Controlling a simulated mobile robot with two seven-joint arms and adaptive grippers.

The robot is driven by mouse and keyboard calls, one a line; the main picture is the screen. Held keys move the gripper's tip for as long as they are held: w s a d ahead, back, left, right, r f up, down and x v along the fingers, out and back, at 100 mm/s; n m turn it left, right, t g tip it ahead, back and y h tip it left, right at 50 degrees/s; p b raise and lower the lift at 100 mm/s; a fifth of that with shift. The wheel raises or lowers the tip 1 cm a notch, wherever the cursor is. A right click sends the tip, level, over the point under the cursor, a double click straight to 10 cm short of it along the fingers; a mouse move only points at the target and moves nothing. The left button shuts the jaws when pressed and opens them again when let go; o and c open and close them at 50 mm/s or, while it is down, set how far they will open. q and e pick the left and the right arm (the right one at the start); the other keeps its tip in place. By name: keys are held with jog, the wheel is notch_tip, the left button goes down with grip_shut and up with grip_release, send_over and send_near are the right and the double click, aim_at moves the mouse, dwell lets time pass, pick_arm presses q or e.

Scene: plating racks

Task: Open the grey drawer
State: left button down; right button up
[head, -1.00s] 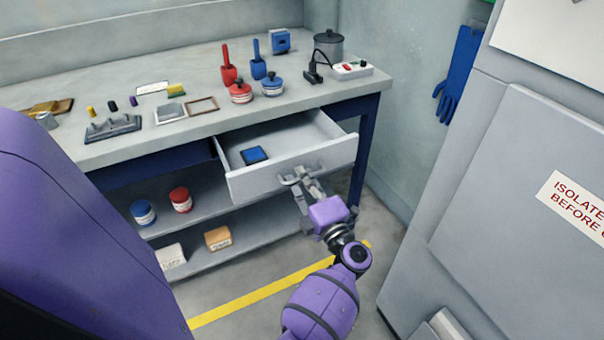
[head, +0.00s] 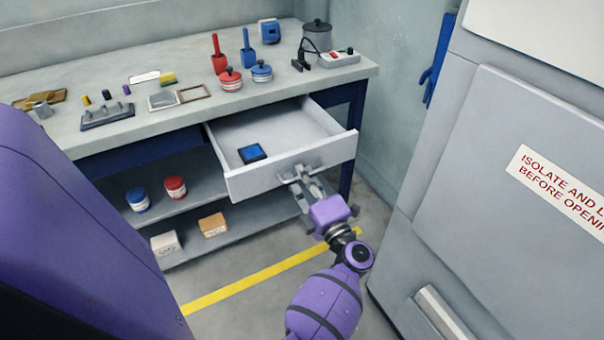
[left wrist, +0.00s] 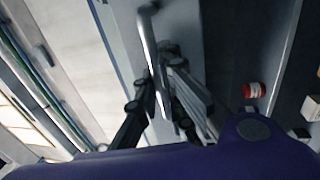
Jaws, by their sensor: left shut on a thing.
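The grey drawer (head: 253,184) under the workbench stands well out from the bench, its inside showing from above. My right gripper is not in view.
A large grey cabinet (head: 490,160) stands close at the right. The floor before the bench is clear, with a yellow line (head: 265,274).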

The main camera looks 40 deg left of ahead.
pick_arm(q)
jog(key=c, duration=2.1)
grip_release()
jog(key=shift+d, duration=0.1)
jog(key=v, duration=1.2)
jog(key=shift+s+r, duration=0.1)
